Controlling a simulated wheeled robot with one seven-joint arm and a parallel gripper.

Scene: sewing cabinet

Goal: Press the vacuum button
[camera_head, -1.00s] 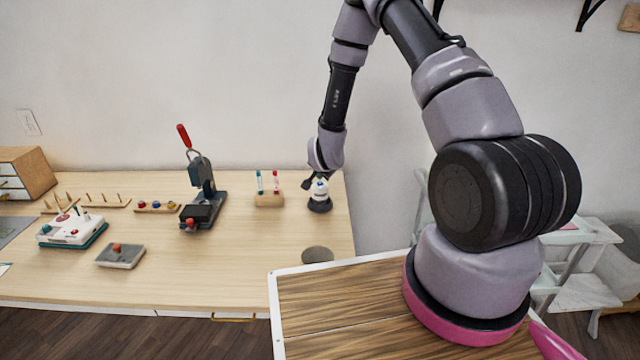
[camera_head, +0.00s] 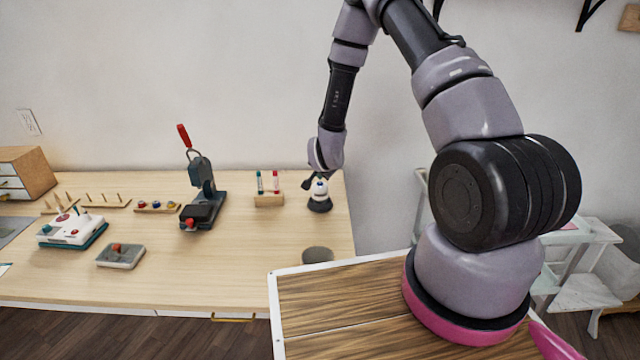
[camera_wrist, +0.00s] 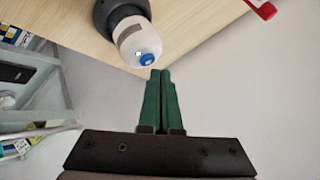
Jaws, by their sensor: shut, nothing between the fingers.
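A small white hand vacuum (camera_head: 319,188) stands on a dark round base near the right end of the table. In the wrist view the white vacuum body (camera_wrist: 137,38) shows a blue round button (camera_wrist: 147,59) on its near end, with a small white mark beside it. My gripper (camera_wrist: 160,73) has green fingers pressed together with nothing between them. Their tips appear just below the blue button in the picture; whether they touch it I cannot tell. In the head view my gripper (camera_head: 310,182) is beside the top of the vacuum, partly hidden by my wrist.
A wooden block with two coloured tubes (camera_head: 268,198) stands left of the vacuum. A dark press with a red handle (camera_head: 203,193) is further left. A grey round disc (camera_head: 318,254) lies near the front right edge. The table (camera_head: 270,235) between them is clear.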

